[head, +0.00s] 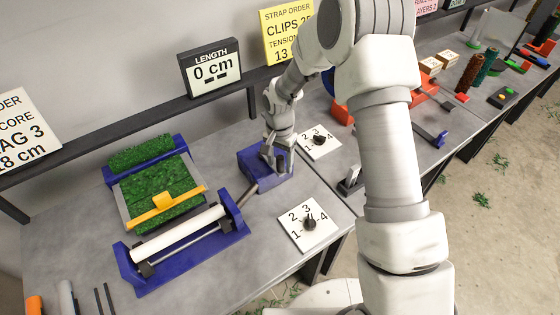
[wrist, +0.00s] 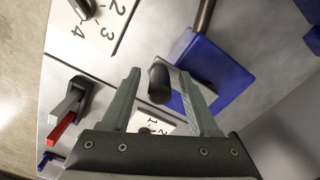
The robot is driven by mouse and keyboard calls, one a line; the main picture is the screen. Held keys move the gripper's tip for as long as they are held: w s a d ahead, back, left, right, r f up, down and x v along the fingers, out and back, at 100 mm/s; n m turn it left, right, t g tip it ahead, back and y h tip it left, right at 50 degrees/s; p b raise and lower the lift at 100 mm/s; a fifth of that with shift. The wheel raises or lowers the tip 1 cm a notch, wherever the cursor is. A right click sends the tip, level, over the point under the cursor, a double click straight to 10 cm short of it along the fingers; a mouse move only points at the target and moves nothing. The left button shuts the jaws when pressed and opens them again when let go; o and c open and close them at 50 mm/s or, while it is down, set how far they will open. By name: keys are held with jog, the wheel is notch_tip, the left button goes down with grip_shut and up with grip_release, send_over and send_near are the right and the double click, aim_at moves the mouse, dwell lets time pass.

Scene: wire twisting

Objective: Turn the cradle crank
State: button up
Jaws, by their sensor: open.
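My gripper (head: 275,163) is open at the blue crank block (head: 247,168), seen in the head view. In the wrist view its two fingers (wrist: 158,74) stand on either side of a dark rounded crank knob (wrist: 158,84). I cannot tell whether either finger touches the knob. A light grey strip, perhaps the crank arm, shows beside the knob against the blue block (wrist: 222,72). A grey rod (head: 249,194) runs from the block toward the blue cradle (head: 236,228), which carries a white roller (head: 180,234). In the head view the gripper hides the knob.
Left of the block is a green-covered tray with a yellow bar (head: 165,203). Numbered dial plates lie in front (head: 293,236) and to the right (head: 324,150). A sign reading "0 cm" (head: 211,69) stands on the dark rail behind.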

jog(key=shift+f, duration=0.2)
jog(key=shift+c, duration=0.3)
grip_shut()
dwell(1.1)
